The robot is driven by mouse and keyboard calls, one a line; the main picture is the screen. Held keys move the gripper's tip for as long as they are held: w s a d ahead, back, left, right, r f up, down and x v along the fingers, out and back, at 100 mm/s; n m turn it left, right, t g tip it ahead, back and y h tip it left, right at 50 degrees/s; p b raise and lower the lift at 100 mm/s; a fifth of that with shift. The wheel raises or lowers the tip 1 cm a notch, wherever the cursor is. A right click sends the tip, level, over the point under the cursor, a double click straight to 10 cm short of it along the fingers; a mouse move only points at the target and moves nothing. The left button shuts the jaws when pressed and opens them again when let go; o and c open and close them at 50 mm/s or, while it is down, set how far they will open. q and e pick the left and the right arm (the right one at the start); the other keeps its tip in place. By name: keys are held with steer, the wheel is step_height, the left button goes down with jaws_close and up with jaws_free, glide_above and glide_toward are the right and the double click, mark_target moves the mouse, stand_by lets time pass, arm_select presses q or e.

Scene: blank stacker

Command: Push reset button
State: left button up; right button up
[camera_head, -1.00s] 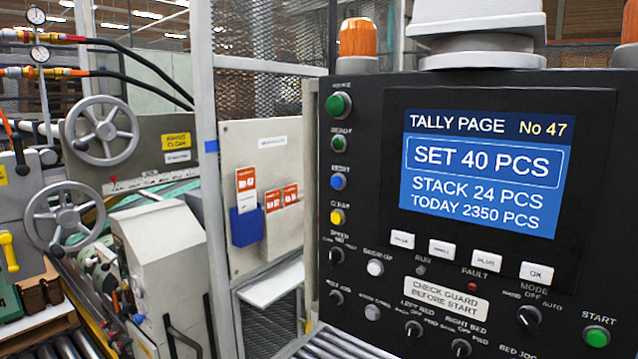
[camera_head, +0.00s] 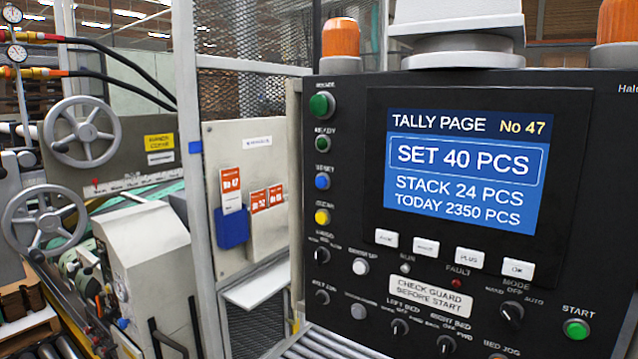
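The blue reset button (camera_head: 322,182) is on the left side of the black control panel (camera_head: 345,150), under a small label that looks like RESET. A green button (camera_head: 322,143) is just above it and a yellow button (camera_head: 322,216) is just below it. Nothing covers the blue button. Neither of my grippers shows in the head view.
The panel screen (camera_head: 462,170) reads TALLY PAGE No 47, SET 40 PCS. A green START button (camera_head: 576,329) is at the lower right. A grey post (camera_head: 196,150) and a beige board (camera_head: 240,170) with orange tags stand left of the panel.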

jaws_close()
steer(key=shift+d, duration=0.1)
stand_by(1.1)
